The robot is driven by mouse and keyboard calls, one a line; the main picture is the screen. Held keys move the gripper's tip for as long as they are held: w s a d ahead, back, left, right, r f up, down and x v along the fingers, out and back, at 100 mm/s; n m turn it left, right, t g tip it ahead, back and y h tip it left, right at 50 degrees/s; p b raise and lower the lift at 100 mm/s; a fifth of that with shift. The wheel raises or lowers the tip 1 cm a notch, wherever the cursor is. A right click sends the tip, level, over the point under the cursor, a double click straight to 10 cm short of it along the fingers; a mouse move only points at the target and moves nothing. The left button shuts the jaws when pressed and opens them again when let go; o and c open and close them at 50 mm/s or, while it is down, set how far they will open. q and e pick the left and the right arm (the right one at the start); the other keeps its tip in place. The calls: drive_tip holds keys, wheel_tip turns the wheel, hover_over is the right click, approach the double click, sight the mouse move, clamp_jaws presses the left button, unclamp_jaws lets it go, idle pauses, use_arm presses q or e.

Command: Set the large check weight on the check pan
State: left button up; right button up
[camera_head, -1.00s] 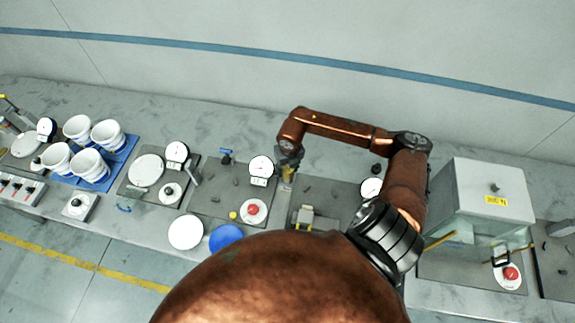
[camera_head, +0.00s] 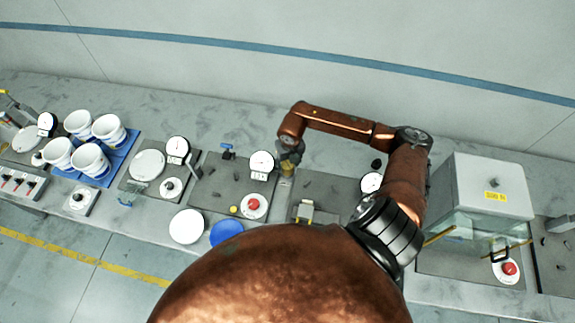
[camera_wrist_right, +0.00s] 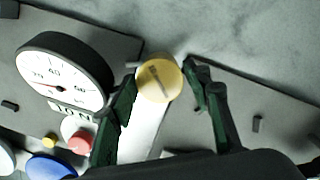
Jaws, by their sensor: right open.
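My right gripper (camera_head: 288,160) points down over the bench between two grey station plates. In the right wrist view its green-lined fingers (camera_wrist_right: 168,95) are open on either side of a round yellow top (camera_wrist_right: 160,78) with a slot mark. That yellow piece sits on a pale post or strip and also shows below the gripper in the head view (camera_head: 287,171). I cannot tell whether the fingers touch it. A round white pan (camera_head: 148,164) lies on a plate at left, beside a dial. I cannot tell for sure which item is the large check weight. My left gripper is not in view.
White cups (camera_head: 91,158) stand on a blue mat at left. A dial (camera_wrist_right: 65,78) stands left of the fingers, with a red button (camera_head: 253,204) near it. A white cabinet (camera_head: 490,185) stands at right. White and blue discs (camera_head: 186,227) lie at the front edge.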

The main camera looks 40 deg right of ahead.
sight(289, 167)
wheel_tip(289, 167, up, 11)
drive_tip(key=s+b, duration=0.1)
drive_tip(key=b, duration=0.1)
drive_tip(key=shift+s+a+b, duration=0.15)
drive_tip(key=shift+a+b, duration=0.1)
drive_tip(key=shift+b, duration=0.1)
idle(0.8)
